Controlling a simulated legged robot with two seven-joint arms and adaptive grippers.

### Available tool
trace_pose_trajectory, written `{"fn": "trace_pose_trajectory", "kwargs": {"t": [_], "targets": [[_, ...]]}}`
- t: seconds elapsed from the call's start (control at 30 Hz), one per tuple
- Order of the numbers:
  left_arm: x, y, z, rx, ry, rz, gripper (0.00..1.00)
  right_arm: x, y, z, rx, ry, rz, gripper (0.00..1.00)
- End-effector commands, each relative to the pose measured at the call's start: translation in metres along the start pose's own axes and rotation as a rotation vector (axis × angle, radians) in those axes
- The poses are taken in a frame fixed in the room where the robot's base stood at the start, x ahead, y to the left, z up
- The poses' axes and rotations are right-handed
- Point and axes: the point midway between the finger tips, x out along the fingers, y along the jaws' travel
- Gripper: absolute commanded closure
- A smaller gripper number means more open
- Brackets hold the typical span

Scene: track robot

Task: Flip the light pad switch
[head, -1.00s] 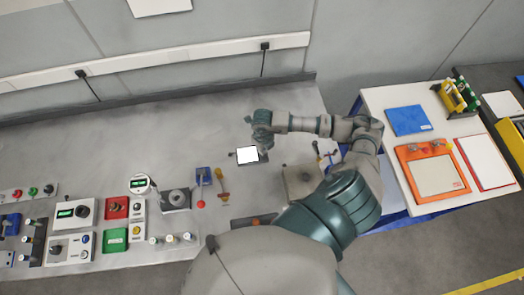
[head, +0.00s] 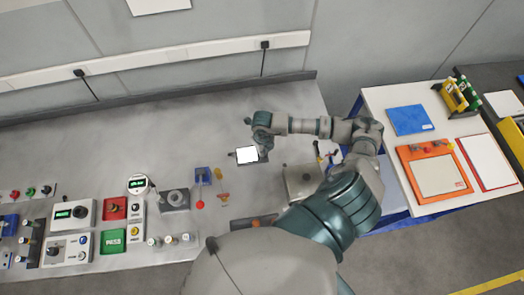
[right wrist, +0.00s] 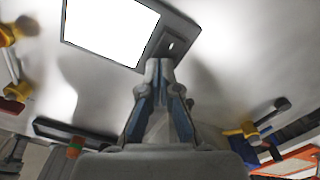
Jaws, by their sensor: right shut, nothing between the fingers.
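The light pad (head: 247,154) lies on the grey bench with its panel glowing white. It also shows at the top of the right wrist view (right wrist: 108,28), in a dark frame. A small switch (right wrist: 171,45) sits on the frame beside the lit panel; which way it is set is too small to tell. My right gripper (right wrist: 160,66) is shut and empty, its fingertips right by the switch. I cannot tell whether they touch it. In the head view the right gripper (head: 264,154) is at the pad's right edge. My left gripper is not in view.
Control boxes with buttons and knobs, including a green PASS box (head: 113,241), fill the bench's left front. A blue-based lever (head: 202,176) and a metal box (head: 302,183) stand near my arm. A white side table (head: 385,98) is at right. The bench behind the pad is clear.

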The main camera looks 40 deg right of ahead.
Motion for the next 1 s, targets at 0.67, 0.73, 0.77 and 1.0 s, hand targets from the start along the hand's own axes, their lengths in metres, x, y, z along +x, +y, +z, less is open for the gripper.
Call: {"fn": "trace_pose_trajectory", "kwargs": {"t": [0.67,0.73,0.77,1.0], "targets": [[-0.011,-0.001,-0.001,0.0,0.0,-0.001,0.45,-0.016,0.0,0.0,0.0,-0.001,0.0,1.0],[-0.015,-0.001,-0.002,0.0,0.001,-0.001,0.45,-0.022,-0.001,0.0,0.0,-0.001,0.0,1.0],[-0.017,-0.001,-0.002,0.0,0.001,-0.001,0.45,-0.025,-0.001,0.0,0.0,-0.001,0.0,1.0],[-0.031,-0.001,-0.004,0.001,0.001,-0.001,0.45,-0.046,0.0,0.0,0.0,0.0,-0.001,1.0]]}}
